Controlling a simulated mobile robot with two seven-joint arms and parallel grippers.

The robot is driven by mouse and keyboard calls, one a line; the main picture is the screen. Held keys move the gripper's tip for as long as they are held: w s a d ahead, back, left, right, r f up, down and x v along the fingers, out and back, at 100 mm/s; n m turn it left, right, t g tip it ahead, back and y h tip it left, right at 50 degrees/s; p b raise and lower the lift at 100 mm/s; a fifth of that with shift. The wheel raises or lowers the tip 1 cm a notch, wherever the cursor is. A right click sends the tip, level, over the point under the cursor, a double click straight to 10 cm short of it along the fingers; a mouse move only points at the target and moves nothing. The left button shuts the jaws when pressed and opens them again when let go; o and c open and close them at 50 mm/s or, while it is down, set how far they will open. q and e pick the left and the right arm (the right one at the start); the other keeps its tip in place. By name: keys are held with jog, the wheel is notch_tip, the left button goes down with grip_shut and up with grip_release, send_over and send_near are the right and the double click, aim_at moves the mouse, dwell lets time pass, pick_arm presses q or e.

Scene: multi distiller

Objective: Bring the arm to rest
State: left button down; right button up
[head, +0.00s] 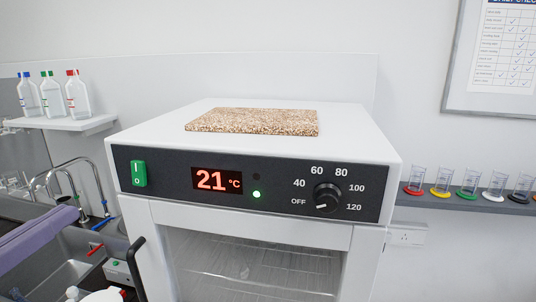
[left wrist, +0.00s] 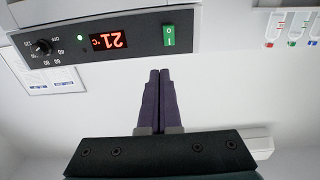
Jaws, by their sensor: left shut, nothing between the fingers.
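My left gripper (head: 68,214) reaches in from the left edge of the head view, where only its purple fingers show, over the sink area. In the left wrist view my left gripper (left wrist: 159,72) has its two purple fingers pressed together, with nothing between them. The white oven (head: 260,125) stands to the right of the gripper, apart from it in the head view. In the left wrist view the oven's front panel (left wrist: 139,37) appears upside down beyond the fingertips. My right gripper is in neither view.
The oven display (head: 217,180) reads 21 °C, with a lit green lamp. A speckled board (head: 253,122) lies on the oven. A sink (head: 62,275) with taps is at the left, below a bottle shelf (head: 75,124). A shelf (head: 455,202) with several small cylinders is at the right.

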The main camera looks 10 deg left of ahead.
pick_arm(q)
jog(key=s+d+f+g, duration=0.6)
jog(key=d+f+g, duration=0.1)
jog(key=f+g, duration=0.15)
jog(key=s+d+f+g+y, duration=0.25)
jog(key=s+g, duration=0.35)
jog(key=s, duration=0.5)
notch_tip(320, 180, up, 14)
jog(key=p, duration=1.3)
jog(key=shift+s+a+f+m+h+p, duration=0.25)
jog(key=shift+s+a+m+h+p, duration=0.1)
jog(key=shift+a+m+h, duration=0.1)
jog(key=shift+f, duration=0.1)
